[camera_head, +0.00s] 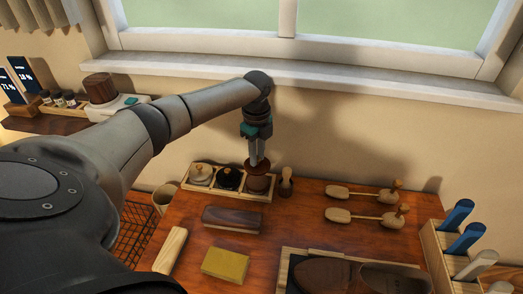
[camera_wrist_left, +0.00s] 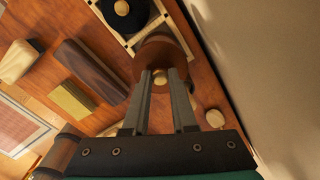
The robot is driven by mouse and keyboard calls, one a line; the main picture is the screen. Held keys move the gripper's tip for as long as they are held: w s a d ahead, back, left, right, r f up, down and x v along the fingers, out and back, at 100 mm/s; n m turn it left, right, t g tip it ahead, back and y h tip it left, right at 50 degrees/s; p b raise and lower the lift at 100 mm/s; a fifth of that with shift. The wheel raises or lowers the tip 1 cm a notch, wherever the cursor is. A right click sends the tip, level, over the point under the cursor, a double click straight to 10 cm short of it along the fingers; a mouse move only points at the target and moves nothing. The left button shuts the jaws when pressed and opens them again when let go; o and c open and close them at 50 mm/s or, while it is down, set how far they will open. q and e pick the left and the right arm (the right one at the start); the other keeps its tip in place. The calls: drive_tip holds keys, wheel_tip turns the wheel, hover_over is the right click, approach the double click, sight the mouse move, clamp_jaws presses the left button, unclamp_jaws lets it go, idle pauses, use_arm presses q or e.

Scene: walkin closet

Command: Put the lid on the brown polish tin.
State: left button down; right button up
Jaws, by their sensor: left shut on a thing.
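My left gripper (camera_head: 257,160) points down at the wooden tray's right end. It is shut on the pale knob of the brown lid (camera_head: 258,167); in the left wrist view the fingertips (camera_wrist_left: 160,76) close around that knob, with the round brown lid (camera_wrist_left: 158,52) beyond. The brown polish tin (camera_head: 257,186) stands in the right compartment of the tray, directly below the lid. The lid hides the tin in the left wrist view. I cannot tell whether lid and tin touch. My right gripper is out of view.
The tray (camera_head: 222,192) also holds a cream-lidded tin (camera_head: 200,174) and a black-lidded tin (camera_head: 229,179). A small brush (camera_head: 286,182) stands close to its right end. A dark brush block (camera_head: 232,219) and yellow block (camera_head: 226,264) lie in front. The wall is close behind.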

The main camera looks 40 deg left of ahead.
use_arm(q)
drive_tip(key=shift+a+f+b, duration=0.1)
drive_tip(key=shift+f+b, duration=0.65)
drive_tip(key=shift+b, duration=0.05)
wheel_tip(320, 180, down, 3)
drive_tip(key=b, duration=0.3)
drive_tip(key=shift+r, duration=0.1)
drive_tip(key=shift+f+b, duration=0.5)
drive_tip(key=shift+f, duration=0.45)
drive_tip(key=shift+p, duration=0.7)
drive_tip(key=shift+f+p, duration=0.15)
drive_tip(key=shift+p, duration=0.35)
idle(1.0)
drive_tip(key=c, duration=0.6)
unclamp_jaws()
drive_tip(key=shift+c, duration=0.2)
drive_tip(key=shift+o, duration=0.2)
